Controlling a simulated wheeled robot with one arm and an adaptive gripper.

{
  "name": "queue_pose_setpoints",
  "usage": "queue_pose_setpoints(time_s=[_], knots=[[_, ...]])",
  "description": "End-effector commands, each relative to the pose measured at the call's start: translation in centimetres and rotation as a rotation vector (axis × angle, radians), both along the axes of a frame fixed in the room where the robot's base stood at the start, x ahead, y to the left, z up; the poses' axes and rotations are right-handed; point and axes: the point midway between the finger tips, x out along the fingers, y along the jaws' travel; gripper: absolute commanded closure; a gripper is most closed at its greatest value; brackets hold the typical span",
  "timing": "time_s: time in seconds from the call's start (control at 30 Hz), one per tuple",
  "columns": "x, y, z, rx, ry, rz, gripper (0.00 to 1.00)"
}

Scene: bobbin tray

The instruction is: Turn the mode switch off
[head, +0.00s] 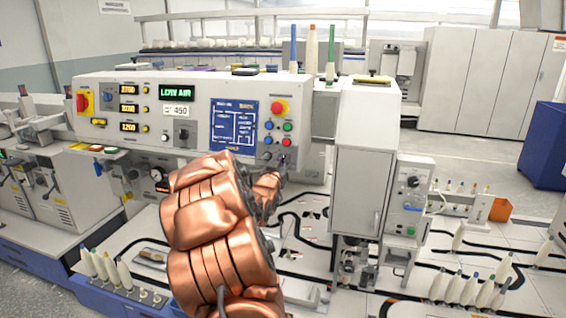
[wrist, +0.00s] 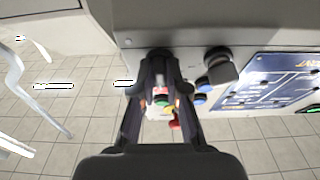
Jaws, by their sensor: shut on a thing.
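My gripper (head: 282,168) is at the lower right corner of the white machine's control panel (head: 150,151), its fingers pointing at the panel face. In the wrist view, the fingers of my gripper (wrist: 158,66) are closed together against the panel, shut on a small control knob that they mostly hide. I take this as the mode switch; no label on it is readable. A second dark knob (wrist: 220,68) sits beside the fingers, apart from them; it also shows in the head view (head: 267,156). Which way the gripped knob points cannot be told.
A blue display (head: 233,124) lies left of the fingers. A red emergency button (head: 279,107) and several coloured buttons (head: 288,127) sit above them. A grey cabinet (head: 358,190) stands to the right. Bobbins (head: 465,289) stand on the lower white deck.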

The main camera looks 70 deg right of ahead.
Motion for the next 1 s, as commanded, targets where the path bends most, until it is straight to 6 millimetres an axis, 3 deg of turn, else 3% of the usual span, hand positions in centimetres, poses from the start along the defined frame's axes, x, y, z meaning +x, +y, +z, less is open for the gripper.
queue_pose_setpoints(time_s=[0.07, 0.1, 0.3, 0.67, 1.0], knots=[[0.0, 0.0, -0.2, 0.004, 0.0, -0.001, 1.0], [0.0, 0.0, -0.2, 0.004, 0.0, -0.001, 0.82], [0.0, 0.0, -0.1, 0.002, 0.0, -0.001, 0.62], [0.0, 0.2, 0.0, 0.0, -0.001, 0.0, 0.61], [-0.3, 3.8, -0.4, 0.003, 0.0, 0.002, 0.61]])
